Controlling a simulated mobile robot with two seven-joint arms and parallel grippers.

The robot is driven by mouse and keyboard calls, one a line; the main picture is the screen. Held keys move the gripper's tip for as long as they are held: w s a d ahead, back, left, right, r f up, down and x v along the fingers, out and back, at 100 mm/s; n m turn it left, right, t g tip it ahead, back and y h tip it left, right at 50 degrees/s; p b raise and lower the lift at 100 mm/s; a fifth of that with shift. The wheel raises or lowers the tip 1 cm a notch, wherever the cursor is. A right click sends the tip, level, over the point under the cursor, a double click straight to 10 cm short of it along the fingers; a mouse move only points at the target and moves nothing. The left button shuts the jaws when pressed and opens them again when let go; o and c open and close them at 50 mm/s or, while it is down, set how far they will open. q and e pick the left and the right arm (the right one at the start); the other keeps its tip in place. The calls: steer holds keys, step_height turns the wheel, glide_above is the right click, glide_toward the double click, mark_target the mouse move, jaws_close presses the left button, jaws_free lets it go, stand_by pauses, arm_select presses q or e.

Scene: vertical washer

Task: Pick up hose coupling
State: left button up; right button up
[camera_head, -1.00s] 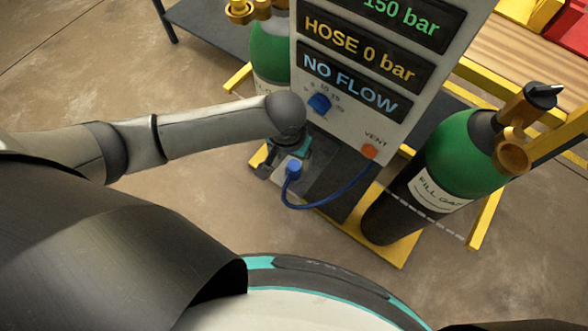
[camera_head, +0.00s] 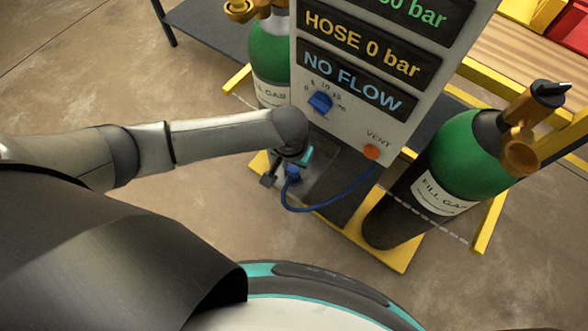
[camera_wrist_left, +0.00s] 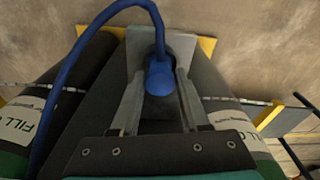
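The blue hose coupling (camera_head: 293,173) stands at the base of the panel, with a blue hose (camera_head: 330,205) running from it to the right. In the left wrist view the coupling (camera_wrist_left: 160,77) lies between the fingertips of my left gripper (camera_wrist_left: 160,85), with small gaps visible on both sides. The fingers look open, one on each side. In the head view my left gripper (camera_head: 285,172) points down at the coupling, and my wrist partly hides the fingers. My right gripper is not in view.
The panel (camera_head: 340,115) reads hose 0 bar and no flow, with a blue knob (camera_head: 320,102) and an orange vent button (camera_head: 372,152). Green-topped gas cylinders stand at right (camera_head: 460,150) and behind at left (camera_head: 268,60). A yellow frame (camera_head: 405,255) edges the base.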

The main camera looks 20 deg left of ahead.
arm_select(q)
jaws_close()
stand_by(0.3)
